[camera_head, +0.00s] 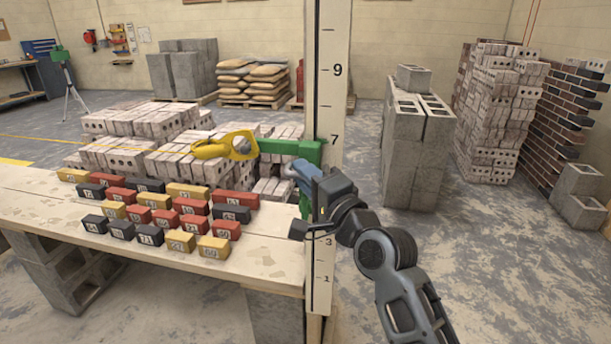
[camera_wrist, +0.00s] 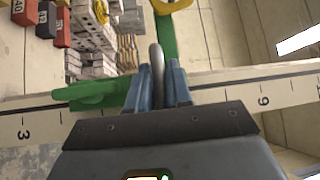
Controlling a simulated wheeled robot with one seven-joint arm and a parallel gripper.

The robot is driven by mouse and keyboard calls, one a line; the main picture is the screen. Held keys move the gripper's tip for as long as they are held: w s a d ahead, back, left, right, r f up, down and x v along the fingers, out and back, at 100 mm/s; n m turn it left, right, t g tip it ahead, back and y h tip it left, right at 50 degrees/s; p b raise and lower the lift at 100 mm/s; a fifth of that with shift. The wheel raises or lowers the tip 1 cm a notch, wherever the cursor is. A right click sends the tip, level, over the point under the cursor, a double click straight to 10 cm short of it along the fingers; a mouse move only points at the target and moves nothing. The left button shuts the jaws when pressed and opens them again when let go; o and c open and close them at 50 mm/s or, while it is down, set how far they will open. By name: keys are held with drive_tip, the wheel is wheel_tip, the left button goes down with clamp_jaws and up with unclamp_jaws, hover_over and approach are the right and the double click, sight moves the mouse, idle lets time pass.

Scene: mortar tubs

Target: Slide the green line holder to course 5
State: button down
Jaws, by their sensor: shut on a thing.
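The green line holder (camera_head: 296,148) sits on the pale upright gauge post (camera_head: 325,100). Its arm points left, just below the mark 7, and its green body runs down the post. The holder also shows in the wrist view (camera_wrist: 98,95). The mark 5 is hidden behind the holder and my gripper. My gripper (camera_head: 306,180) is at the post, its blue fingers shut on a grey rounded part of the holder. The fingers also show in the wrist view (camera_wrist: 160,85). A yellow line piece (camera_head: 224,146) is at the arm's left end.
A plank table (camera_head: 270,262) with several numbered red, black and yellow blocks (camera_head: 165,218) stands left of the post. Brick stacks (camera_head: 120,150) lie behind it. A yellow string (camera_head: 60,139) runs left. Grey blocks (camera_head: 415,150) stand right; floor between is clear.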

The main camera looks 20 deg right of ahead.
wheel_tip(320, 180, down, 13)
drive_tip(key=b, duration=0.9)
drive_tip(key=c, duration=1.2)
unclamp_jaws()
drive_tip(key=shift+o, duration=0.2)
drive_tip(key=shift+s, duration=0.1)
drive_tip(key=s+d+f+b, duration=0.1)
drive_tip(key=s, duration=0.6)
drive_tip(key=shift+s+d, duration=0.15)
drive_tip(key=shift+s, duration=0.1)
drive_tip(key=shift+f, duration=0.1)
